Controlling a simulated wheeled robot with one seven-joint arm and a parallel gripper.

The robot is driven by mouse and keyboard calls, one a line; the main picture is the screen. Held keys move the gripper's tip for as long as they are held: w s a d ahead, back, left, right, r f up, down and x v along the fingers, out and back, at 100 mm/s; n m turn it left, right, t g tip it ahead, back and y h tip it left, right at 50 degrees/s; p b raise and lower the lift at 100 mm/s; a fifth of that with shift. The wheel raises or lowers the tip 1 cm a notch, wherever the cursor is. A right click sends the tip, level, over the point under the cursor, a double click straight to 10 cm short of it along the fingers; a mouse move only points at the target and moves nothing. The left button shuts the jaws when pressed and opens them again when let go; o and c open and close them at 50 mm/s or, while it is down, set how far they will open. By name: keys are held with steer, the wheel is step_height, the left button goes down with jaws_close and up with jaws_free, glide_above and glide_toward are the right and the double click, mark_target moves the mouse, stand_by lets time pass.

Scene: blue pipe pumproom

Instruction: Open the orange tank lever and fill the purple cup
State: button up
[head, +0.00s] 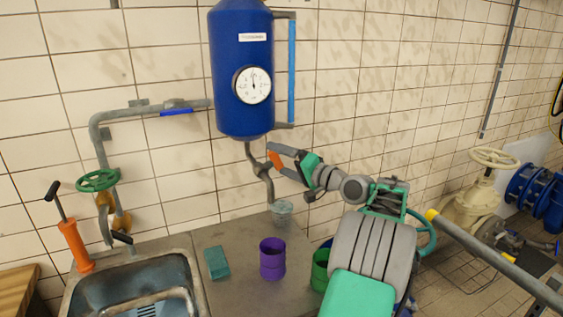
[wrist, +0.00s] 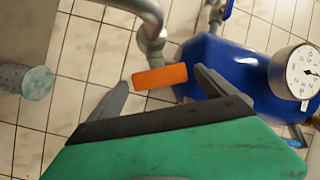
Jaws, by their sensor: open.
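The blue tank (head: 232,105) hangs on the tiled wall, with a grey outlet pipe (head: 268,188) curving down below it. The orange lever (head: 276,160) is on that pipe under the tank. My gripper (head: 272,160) is open at the lever; in the wrist view the orange lever (wrist: 160,76) lies between the two spread fingers (wrist: 160,85). I cannot tell whether a finger touches it. The purple cup (head: 272,258) stands upright on the grey counter, in front of the outlet and apart from it. The tank also shows in the wrist view (wrist: 235,65).
A green cup (head: 320,270) is right of the purple cup, partly hidden by my arm. A teal sponge (head: 216,262) lies left of it. The sink (head: 135,285) is at left, with an orange pump (head: 75,245) beside it.

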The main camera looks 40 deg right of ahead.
steer(key=s+m+g+h+p, duration=0.1)
steer(key=s+m+h+p, duration=0.1)
steer(key=shift+r+g+p, duration=0.15)
steer(key=shift+g+p, duration=0.25)
steer(key=s+r+b, duration=0.1)
steer(key=s, duration=0.5)
steer(key=w+a+r+g+y, duration=0.1)
steer(key=w+a+r, duration=0.15)
steer(key=a, duration=0.25)
steer(key=w+a+r+g+y, duration=0.1)
steer(key=w+a+r, duration=0.15)
steer(key=a, duration=0.35)
steer(key=a+f+n+g+b, duration=0.2)
steer(key=a+f+n+g, duration=0.3)
steer(key=a+f, duration=1)
steer(key=a+n, duration=0.1)
steer(key=a, duration=0.2)
steer(key=shift+s+a+f+g+h, duration=0.2)
steer(key=shift+s+f+g+h, duration=0.1)
steer(key=shift+s+f+h, duration=0.1)
